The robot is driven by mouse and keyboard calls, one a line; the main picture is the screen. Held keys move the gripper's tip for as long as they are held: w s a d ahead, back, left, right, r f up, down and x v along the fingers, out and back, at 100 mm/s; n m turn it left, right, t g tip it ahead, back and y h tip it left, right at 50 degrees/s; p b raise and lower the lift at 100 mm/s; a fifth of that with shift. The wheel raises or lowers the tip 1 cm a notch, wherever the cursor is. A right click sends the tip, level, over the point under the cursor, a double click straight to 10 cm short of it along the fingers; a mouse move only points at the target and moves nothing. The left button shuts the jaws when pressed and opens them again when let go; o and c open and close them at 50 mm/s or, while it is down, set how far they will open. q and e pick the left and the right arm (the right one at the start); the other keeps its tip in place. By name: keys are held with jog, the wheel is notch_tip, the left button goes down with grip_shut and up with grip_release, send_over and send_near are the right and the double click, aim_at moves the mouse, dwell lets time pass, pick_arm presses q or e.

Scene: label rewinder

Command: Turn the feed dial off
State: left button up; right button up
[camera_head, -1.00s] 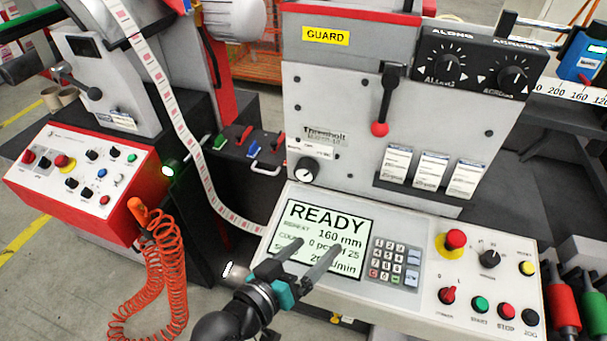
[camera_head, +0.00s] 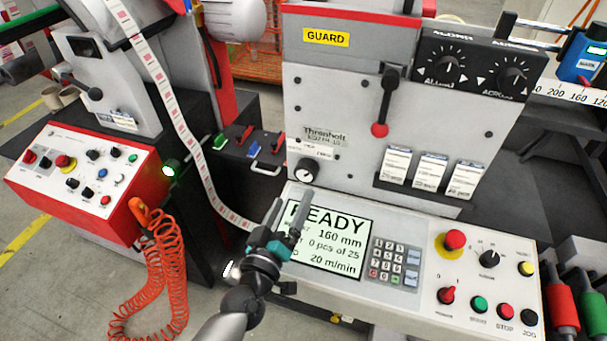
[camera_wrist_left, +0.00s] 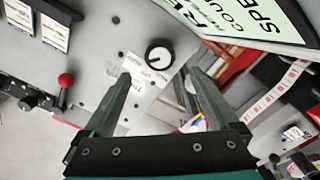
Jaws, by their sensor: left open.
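A round black dial with a white pointer mark (camera_head: 307,170) sits low on the grey upright panel, just above the READY screen. It also shows in the left wrist view (camera_wrist_left: 159,55), ahead of and between the finger lines. I cannot read its label. Another black dial (camera_head: 489,259) is on the sloping console at the right; its label is too small to read. My left gripper (camera_head: 289,204) is open and empty, its fingers pointing up toward the upright panel's dial, apart from it. The fingers also show in the left wrist view (camera_wrist_left: 160,78). My right gripper is not in view.
The READY screen (camera_head: 325,240) is partly behind my left gripper. The console also has a keypad (camera_head: 396,262), a red mushroom button (camera_head: 454,241) and a red-knobbed lever (camera_head: 380,130) stands above. A paper web (camera_head: 190,140) runs down at the left.

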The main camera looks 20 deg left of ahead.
aim_at(304, 176)
pick_arm(q)
jog(key=w, duration=0.8)
jog(key=shift+w+d, duration=0.15)
jog(key=shift+w, duration=0.1)
jog(key=shift+c, duration=0.3)
jog(key=c, duration=1.3)
jog(key=shift+n, duration=0.3)
jog(key=n, duration=0.3)
jog(key=shift+n+b, duration=0.3)
jog(key=shift+n, duration=1.8)
